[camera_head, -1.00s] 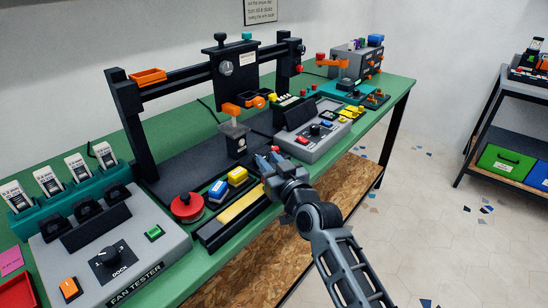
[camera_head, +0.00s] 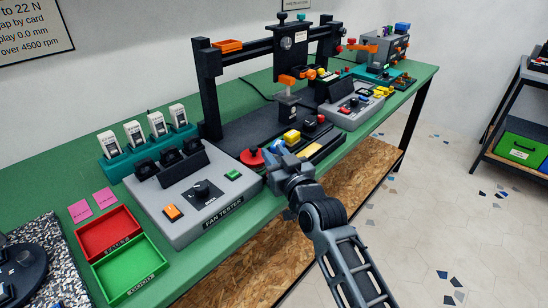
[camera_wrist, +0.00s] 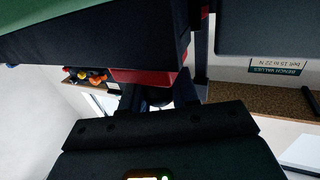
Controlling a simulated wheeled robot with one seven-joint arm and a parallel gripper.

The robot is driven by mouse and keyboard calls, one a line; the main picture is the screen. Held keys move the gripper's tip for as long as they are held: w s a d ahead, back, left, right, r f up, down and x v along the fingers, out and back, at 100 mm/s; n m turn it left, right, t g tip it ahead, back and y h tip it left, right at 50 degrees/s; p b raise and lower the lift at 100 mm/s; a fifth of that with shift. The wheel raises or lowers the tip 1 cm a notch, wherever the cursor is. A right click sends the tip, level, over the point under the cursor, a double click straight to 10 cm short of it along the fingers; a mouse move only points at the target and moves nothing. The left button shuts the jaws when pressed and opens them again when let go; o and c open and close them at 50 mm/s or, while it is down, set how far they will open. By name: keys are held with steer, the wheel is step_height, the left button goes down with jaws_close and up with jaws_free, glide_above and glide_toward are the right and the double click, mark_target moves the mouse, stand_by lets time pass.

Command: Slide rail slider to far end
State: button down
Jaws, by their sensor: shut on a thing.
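The front rail (camera_head: 328,146) is a dark bar with a yellow strip, along the near edge of the green bench in the head view. My gripper (camera_head: 282,159) is at the left end of this rail, low over the bench edge. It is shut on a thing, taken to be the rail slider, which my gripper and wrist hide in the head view. In the wrist view, dark shapes fill much of the picture, and a red patch (camera_wrist: 145,76) shows between them; I cannot tell what it belongs to.
A round red button (camera_head: 252,157) and a yellow button (camera_head: 292,136) stand just behind the rail. The grey fan tester (camera_head: 185,192) is left of my gripper. A black gantry (camera_head: 208,90) rises behind. The floor (camera_head: 440,190) at the right is clear.

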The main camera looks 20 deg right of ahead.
steer(key=shift+s+a+r, duration=0.1)
steer(key=shift+a, duration=0.2)
steer(key=c, duration=0.9)
jaws_free()
steer(key=shift+s+d, duration=0.1)
steer(key=shift+s, duration=0.15)
steer(key=s, duration=0.5)
steer(key=s+b, duration=0.1)
steer(key=s, duration=0.1)
steer(key=shift+s+d, duration=0.15)
steer(key=shift+d, duration=0.25)
